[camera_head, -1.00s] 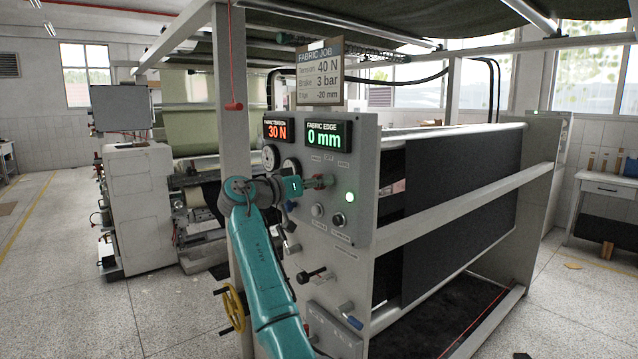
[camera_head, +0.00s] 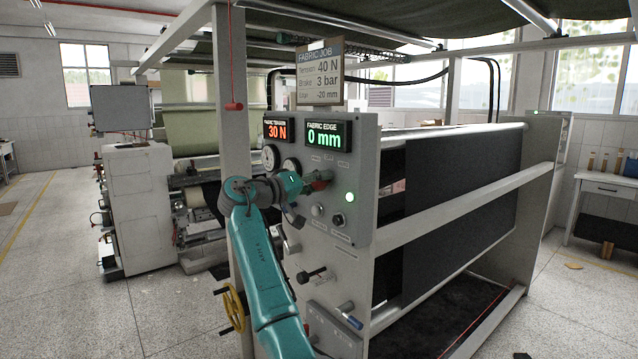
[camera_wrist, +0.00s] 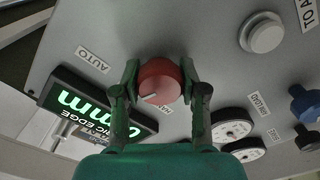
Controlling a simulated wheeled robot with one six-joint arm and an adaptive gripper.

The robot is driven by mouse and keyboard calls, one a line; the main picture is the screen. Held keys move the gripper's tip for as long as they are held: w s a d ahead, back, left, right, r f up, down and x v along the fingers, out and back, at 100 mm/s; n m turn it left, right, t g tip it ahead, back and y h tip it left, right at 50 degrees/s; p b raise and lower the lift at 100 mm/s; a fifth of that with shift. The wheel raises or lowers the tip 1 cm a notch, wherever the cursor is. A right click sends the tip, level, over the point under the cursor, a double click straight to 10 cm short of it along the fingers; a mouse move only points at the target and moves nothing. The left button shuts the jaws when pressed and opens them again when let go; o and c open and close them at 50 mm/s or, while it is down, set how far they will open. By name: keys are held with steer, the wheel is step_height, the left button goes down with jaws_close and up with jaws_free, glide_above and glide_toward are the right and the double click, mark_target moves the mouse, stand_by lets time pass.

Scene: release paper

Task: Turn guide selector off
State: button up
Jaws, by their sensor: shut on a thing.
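The guide selector appears to be the round red knob (camera_wrist: 160,84) on the grey panel, seen in the wrist view between my fingers. Its white pointer line is toward the lower left of the picture, between an AUTO label (camera_wrist: 92,60) and a partly hidden label beginning "MA" (camera_wrist: 166,112). My gripper (camera_wrist: 159,73) is shut on the knob, one finger on each side. In the head view my gripper (camera_head: 316,182) is at the upper panel below the displays, and the knob is mostly hidden there.
The fabric edge display (camera_head: 328,136) reads 0 mm and the tension display (camera_head: 277,130) reads 30 N. A job sign (camera_head: 320,74) hangs above. A green lamp (camera_head: 350,197), a grey button (camera_wrist: 262,37), gauges (camera_wrist: 232,125) and a blue knob (camera_wrist: 303,103) are near my gripper.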

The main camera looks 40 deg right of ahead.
steer(key=shift+n, duration=1.3)
steer(key=o, duration=1.2)
steer(key=shift+c, duration=0.2)
steer(key=a, duration=1.2)
steer(key=shift+s, duration=0.2)
